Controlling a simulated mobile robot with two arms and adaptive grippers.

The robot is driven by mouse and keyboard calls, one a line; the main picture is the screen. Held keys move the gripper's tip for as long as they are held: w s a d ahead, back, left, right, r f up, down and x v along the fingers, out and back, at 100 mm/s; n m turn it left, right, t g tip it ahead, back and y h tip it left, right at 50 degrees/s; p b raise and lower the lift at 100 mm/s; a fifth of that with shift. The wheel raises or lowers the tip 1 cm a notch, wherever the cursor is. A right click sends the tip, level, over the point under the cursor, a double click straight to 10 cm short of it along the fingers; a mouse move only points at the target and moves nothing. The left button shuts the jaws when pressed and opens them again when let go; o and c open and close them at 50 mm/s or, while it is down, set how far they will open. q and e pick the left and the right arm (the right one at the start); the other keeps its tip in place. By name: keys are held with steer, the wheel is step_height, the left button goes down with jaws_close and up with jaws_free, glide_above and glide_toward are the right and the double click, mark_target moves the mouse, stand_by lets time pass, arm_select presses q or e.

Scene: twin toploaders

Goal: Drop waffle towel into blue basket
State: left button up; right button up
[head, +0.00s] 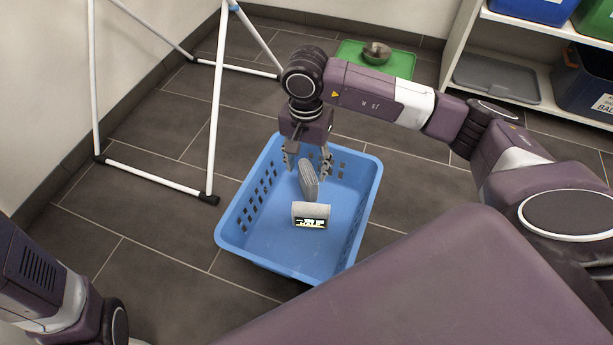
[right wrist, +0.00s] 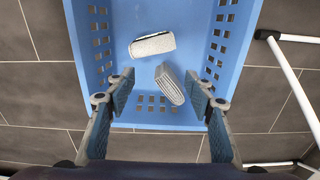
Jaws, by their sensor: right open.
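The blue basket (head: 262,253) stands on the floor below my right gripper (head: 308,164). Two light grey folded cloths lie inside it. One cloth (head: 308,180), ridged along its side, is tilted on edge nearest the gripper; it also shows in the right wrist view (right wrist: 172,86). The other cloth (head: 310,210) has a black printed label and lies towards the basket's near side; it shows in the right wrist view too (right wrist: 152,45). I cannot tell for sure which is the waffle towel. My left gripper is out of view.
A white tubular rack (head: 213,120) stands left of the basket. A green mat or tray (head: 400,62) with a metal bowl (head: 376,52) is behind my right arm. White shelving (head: 462,40) with bins is at the back right.

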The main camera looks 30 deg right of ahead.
step_height(320, 180, up, 5)
steer(key=shift+r, duration=0.2)
stand_by(0.4)
